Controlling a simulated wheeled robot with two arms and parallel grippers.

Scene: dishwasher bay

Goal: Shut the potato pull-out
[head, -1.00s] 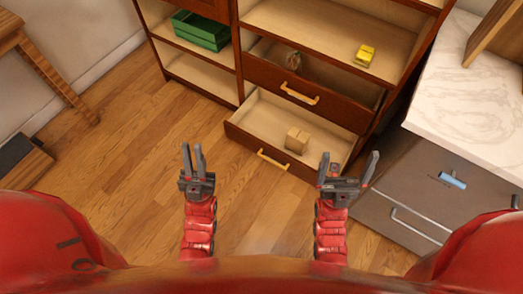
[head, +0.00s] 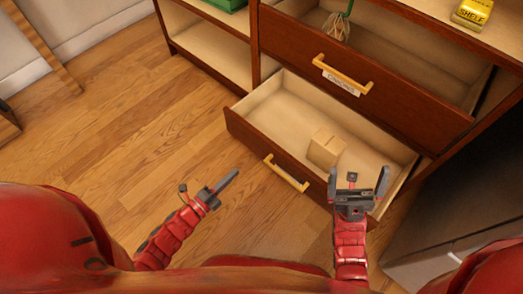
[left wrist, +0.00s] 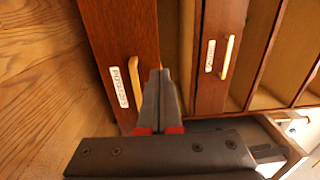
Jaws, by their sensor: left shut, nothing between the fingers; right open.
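The lower pull-out (head: 255,140) stands open in the head view, with a yellow bar handle (head: 287,172) on its dark red-brown front. A small tan box (head: 326,148) lies inside it. In the left wrist view its front (left wrist: 105,35) carries a white label (left wrist: 119,86), blurred but apparently potatoes, beside the handle (left wrist: 136,82). My left gripper (head: 234,173) is shut and empty, left of the handle and apart from it in the head view. My right gripper (head: 356,174) is open and empty, over the pull-out's right front part in the picture.
An upper pull-out (head: 365,75) with handle and label is also partly open, a whisk-like thing (head: 338,27) in it. A yellow box (head: 471,13) stands on the shelf above. A grey cabinet (head: 440,215) is at right. The wooden floor (head: 130,150) at left is clear.

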